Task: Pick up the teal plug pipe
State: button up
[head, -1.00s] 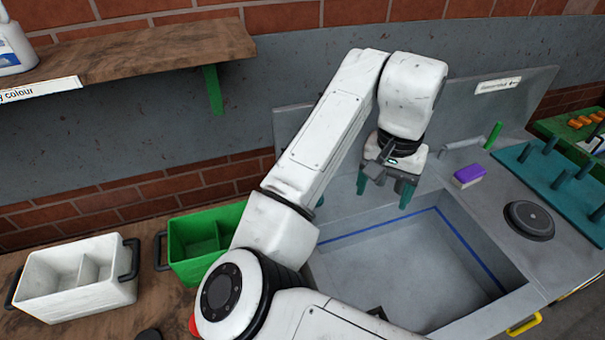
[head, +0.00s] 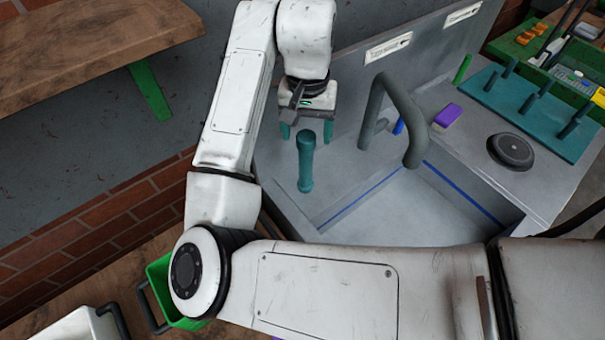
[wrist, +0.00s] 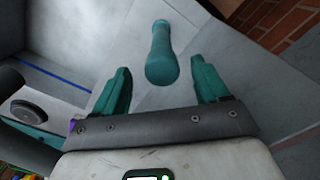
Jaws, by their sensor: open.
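The teal plug pipe (head: 306,165) stands upright on the grey ledge at the near left side of the sink. My gripper (head: 306,131) is open, with its teal fingers pointing down around the height of the pipe's top. In the wrist view the pipe (wrist: 162,45) shows between and a little beyond the spread fingertips (wrist: 161,80), with a gap on each side. The fingers do not appear to touch it. Nothing is held.
A thick grey bent tap (head: 392,110) rises right of the pipe. The sink basin (head: 415,205) is empty. A purple-topped sponge (head: 447,114), a black round disc (head: 511,151) and a teal peg board (head: 535,110) lie further right. A green bin (head: 160,280) sits lower left.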

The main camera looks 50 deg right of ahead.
aim_at(306, 150)
jog(key=shift+w+f+p, duration=0.15)
jog(key=shift+f+p, duration=0.4)
jog(key=shift+f, duration=2.85)
jog(key=shift+c, duration=0.3)
grip_shut()
